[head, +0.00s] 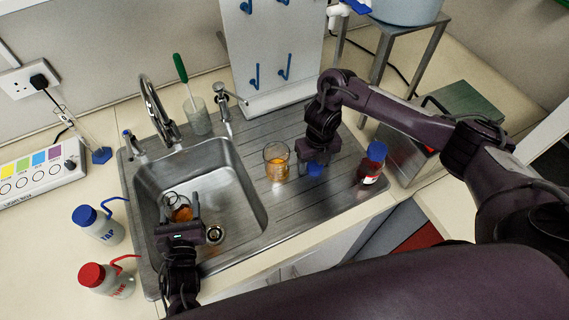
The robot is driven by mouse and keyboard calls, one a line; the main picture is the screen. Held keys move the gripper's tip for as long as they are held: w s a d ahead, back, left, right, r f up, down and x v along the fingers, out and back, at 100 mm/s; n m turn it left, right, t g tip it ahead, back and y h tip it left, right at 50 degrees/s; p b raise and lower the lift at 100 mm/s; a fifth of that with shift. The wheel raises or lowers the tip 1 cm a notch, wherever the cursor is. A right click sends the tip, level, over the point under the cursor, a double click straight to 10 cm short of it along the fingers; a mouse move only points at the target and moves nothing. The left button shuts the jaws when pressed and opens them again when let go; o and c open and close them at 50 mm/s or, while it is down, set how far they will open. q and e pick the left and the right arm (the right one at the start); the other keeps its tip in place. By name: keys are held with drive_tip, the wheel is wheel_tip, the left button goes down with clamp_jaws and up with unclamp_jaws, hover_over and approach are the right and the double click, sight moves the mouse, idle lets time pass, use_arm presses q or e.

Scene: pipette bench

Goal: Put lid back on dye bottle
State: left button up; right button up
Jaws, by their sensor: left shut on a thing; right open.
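A dark amber bottle (370,168) with a red and white label stands on the right of the drainboard, with a blue top (377,151) on it. A small blue lid-like piece (316,169) shows just below my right gripper (317,160); the fingers partly hide it, and I cannot tell whether they touch it. My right gripper is open, pointing down, left of the bottle. My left gripper (181,208) is over the sink, shut on a clear glass vessel (174,199) with some orange liquid; the fingers hide part of it.
A beaker of orange liquid (277,163) stands left of my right gripper. The steel sink (225,180) has an open basin. Blue-capped (98,226) and red-capped (107,280) wash bottles stand at left. A pegboard (268,40) rises behind the drainboard.

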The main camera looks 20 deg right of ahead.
sight(174, 197)
use_arm(q)
drive_tip(key=shift+r, duration=0.1)
use_arm(e)
drive_tip(key=c, duration=1)
drive_tip(key=shift+r, duration=0.2)
drive_tip(key=shift+c, duration=0.2)
